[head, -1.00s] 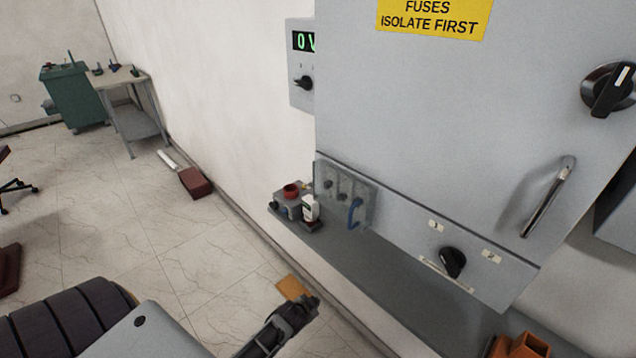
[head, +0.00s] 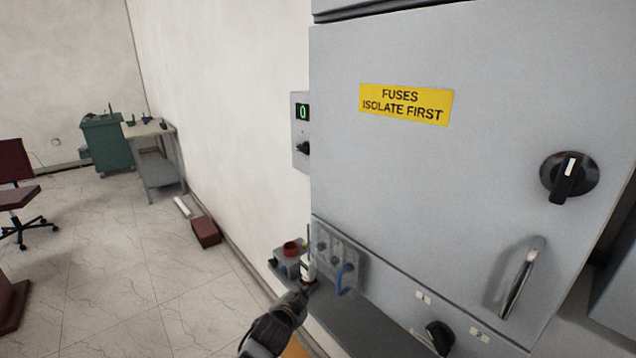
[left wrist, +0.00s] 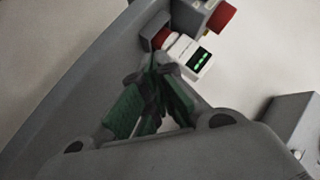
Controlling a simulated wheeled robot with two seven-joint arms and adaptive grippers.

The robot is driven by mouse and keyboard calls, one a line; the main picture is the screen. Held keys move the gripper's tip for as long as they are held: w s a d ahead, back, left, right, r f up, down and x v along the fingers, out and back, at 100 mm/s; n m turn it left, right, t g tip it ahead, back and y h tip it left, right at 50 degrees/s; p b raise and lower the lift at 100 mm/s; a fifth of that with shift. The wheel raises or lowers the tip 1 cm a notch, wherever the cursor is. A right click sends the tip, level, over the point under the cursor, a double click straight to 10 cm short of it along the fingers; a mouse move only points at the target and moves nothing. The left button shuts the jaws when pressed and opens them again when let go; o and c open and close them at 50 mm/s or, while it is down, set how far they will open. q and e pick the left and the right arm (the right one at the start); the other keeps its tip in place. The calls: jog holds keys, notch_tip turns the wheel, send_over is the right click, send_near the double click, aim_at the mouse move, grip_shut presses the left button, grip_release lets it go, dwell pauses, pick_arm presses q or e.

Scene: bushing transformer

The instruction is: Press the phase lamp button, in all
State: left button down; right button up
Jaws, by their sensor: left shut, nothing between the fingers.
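I cannot pick out a phase lamp button in either view. The grey fuse cabinet (head: 450,180) fills the right of the head view. Its lower panel (head: 385,290) has white labels and a black knob (head: 439,337). My left gripper (head: 302,292) is in front of the shelf, just below a small white device (head: 308,268). In the left wrist view the gripper (left wrist: 152,82) is shut and empty, with green finger pads. The white device (left wrist: 190,56) with a green display lies just beyond the fingertips; whether they touch is unclear. My right gripper is out of view.
A clear-fronted box (head: 337,258) with a blue handle (head: 345,279) hangs beside the cabinet. A meter box (head: 300,130) is on the wall. The floor (head: 130,260) at left is mostly open.

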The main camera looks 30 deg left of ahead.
pick_arm(q)
jog(key=w+a+r+m+t+y, duration=0.1)
jog(key=w+a+r+m+t, duration=0.2)
jog(key=r, duration=0.5)
jog(key=w+a+r+m+t, duration=0.2)
jog(key=w+a+r+t, duration=0.2)
jog(key=r, duration=0.4)
notch_tip(320, 180, up, 16)
jog(key=s+a+m+t+h, duration=0.1)
jog(key=m+t+h, duration=0.6)
jog(key=m, duration=0.8)
jog(key=shift+s+a+f+h, duration=0.15)
jog(key=shift+s+a+h, duration=0.3)
jog(key=shift+h, duration=0.45)
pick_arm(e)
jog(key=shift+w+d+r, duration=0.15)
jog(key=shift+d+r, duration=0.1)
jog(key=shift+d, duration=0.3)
pick_arm(q)
jog(key=shift+w+d, duration=0.1)
jog(key=shift+w, duration=0.15)
jog(key=w+d+b, duration=0.1)
jog(key=w+d, duration=0.2)
jog(key=w, duration=0.4)
jog(key=shift+w, duration=0.4)
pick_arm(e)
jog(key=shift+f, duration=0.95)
